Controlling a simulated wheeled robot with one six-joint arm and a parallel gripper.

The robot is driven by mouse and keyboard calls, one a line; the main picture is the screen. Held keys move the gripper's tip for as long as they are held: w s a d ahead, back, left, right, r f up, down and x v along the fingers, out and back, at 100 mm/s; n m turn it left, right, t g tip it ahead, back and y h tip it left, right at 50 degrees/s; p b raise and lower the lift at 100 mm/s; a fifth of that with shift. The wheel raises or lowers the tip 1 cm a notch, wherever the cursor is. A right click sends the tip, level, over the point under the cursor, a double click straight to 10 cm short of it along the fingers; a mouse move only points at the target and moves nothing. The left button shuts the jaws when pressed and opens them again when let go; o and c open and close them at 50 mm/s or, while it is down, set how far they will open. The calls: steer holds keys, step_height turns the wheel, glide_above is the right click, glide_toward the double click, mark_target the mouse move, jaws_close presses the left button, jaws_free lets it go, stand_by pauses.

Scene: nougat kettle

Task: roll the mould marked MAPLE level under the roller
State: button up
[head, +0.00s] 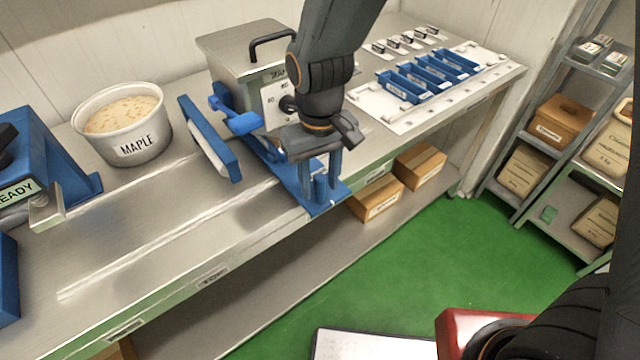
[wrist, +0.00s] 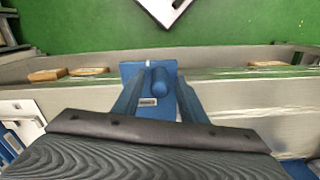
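A round white tub marked MAPLE (head: 137,148), filled with a pale speckled mass, stands upright on the steel bench at the left. To its right a long white bar with a blue frame (head: 228,165) stands over the bench; I cannot tell whether it is the roller. My gripper (head: 320,190) is down at the bench's front edge, its fingers open on both sides of an upright blue peg, which also shows in the wrist view (wrist: 159,82). The peg stands on a blue plate (wrist: 133,70). Gaps seem to show between peg and fingers.
A steel box with a black handle (head: 235,50) stands behind my arm. Several blue trays (head: 405,88) lie on a white board (head: 390,122) at the right. A blue device marked READY (head: 50,165) is far left. Shelves with cartons (head: 565,118) stand right.

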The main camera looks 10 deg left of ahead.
steer(key=shift+f, duration=1)
jaws_close()
steer(key=shift+a, duration=0.1)
